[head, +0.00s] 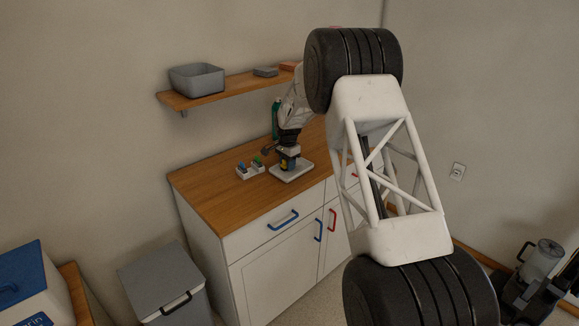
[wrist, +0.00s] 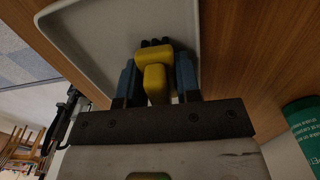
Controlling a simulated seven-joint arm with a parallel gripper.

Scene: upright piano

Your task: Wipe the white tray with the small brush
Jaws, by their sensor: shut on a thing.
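The white tray (head: 305,168) lies on the wooden cabinet top, and its rim and bare inside show in the wrist view (wrist: 98,43). My gripper (head: 288,165) is over the tray. In the wrist view my gripper (wrist: 158,82) is shut on the small brush (wrist: 157,75), with one blue-grey finger on each side of its yellow body. Dark bristles show at the brush's far end, toward the tray. Whether the bristles touch the tray surface cannot be told.
A small white holder (head: 249,171) with blue and green items stands left of the tray. A green bottle (head: 276,118) stands behind, and a green container shows in the wrist view (wrist: 306,128). A shelf (head: 215,95) with a grey bin (head: 197,79) hangs above. The left counter (head: 215,195) is clear.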

